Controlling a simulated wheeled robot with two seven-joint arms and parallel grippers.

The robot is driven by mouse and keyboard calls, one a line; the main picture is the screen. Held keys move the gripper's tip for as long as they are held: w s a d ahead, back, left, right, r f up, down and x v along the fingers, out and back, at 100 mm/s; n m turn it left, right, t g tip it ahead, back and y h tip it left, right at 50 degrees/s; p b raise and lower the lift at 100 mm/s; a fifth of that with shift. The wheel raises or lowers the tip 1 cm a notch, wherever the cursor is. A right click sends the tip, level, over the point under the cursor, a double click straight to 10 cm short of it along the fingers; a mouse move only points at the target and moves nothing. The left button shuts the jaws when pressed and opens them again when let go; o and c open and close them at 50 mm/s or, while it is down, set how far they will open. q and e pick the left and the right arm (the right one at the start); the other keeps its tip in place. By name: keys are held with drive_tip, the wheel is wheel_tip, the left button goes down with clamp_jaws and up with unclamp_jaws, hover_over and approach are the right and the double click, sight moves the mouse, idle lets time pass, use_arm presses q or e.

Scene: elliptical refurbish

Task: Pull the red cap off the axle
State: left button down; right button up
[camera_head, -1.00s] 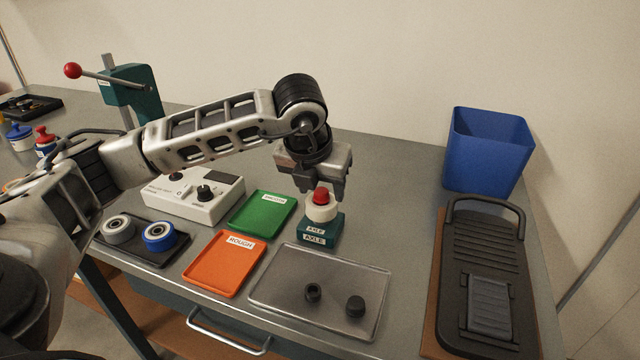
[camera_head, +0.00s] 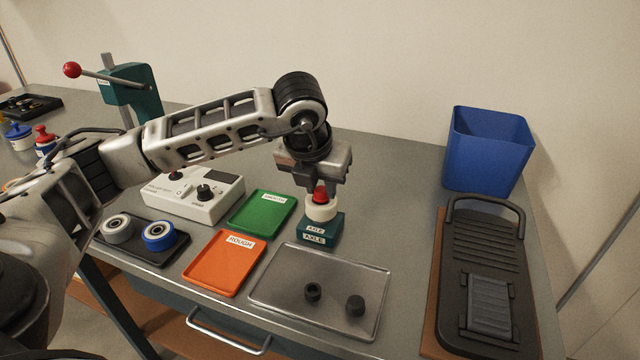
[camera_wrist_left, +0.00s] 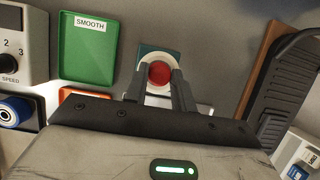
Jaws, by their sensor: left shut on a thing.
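The red cap (camera_head: 320,194) sits on top of a white wheel (camera_head: 321,211) on the teal block labelled AXLE (camera_head: 319,234). My left gripper (camera_head: 321,186) points down over the block, with its fingers at the red cap. In the left wrist view the red cap (camera_wrist_left: 160,75) lies between the two fingertips (camera_wrist_left: 160,82), with the white ring around it. The gripper is shut on the cap. The axle itself is hidden under the cap and wheel. My right gripper is in neither view.
A green tray (camera_head: 262,213) and an orange tray (camera_head: 222,264) lie left of the block.

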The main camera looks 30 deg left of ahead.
use_arm(q)
drive_tip(key=shift+r, duration=0.15)
drive_tip(key=shift+r+p, duration=1.4)
drive_tip(key=shift+r, duration=0.95)
